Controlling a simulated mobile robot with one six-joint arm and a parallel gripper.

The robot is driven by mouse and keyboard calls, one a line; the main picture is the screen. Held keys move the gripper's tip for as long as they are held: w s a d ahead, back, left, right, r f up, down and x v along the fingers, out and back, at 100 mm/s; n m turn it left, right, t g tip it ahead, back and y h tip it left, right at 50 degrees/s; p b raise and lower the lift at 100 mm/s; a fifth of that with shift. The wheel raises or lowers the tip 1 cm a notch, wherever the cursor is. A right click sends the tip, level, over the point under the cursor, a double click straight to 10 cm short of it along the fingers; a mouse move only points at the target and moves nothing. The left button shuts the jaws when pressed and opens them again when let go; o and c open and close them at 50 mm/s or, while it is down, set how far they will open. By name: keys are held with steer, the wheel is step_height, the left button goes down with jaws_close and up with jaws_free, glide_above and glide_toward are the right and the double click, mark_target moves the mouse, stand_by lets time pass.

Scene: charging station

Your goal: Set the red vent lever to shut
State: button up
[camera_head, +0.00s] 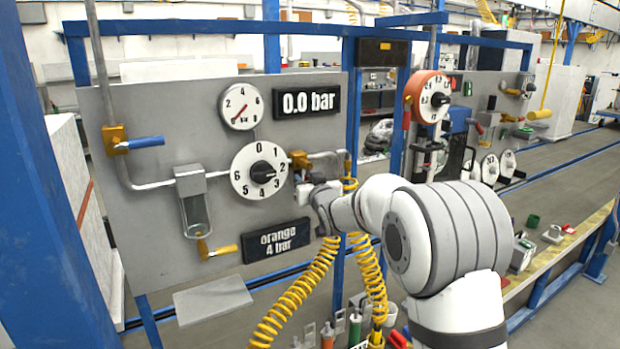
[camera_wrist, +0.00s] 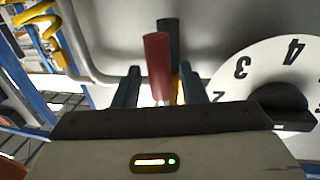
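The red vent lever (camera_wrist: 157,62) shows in the wrist view as a red cylindrical handle, with a dark rod (camera_wrist: 169,38) right behind it. My gripper (camera_wrist: 158,84) is open. Its two dark fingers stand apart, one on each side of the red handle, with gaps to both. I cannot tell how deep the handle sits between the fingers. In the head view my gripper (camera_head: 306,188) is at the panel, just right of the round dial, below an orange valve body (camera_head: 300,160). My wrist hides the red lever there.
The white numbered dial (camera_head: 260,171) with a black knob is close beside my gripper. A grey pipe (camera_wrist: 85,50) and yellow coiled hoses (camera_head: 297,295) are near. The panel (camera_head: 120,250) carries a gauge (camera_head: 241,107) and a "0.0 bar" display (camera_head: 308,102).

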steer(key=shift+c, duration=0.4)
jaws_close()
steer(key=shift+d, duration=0.1)
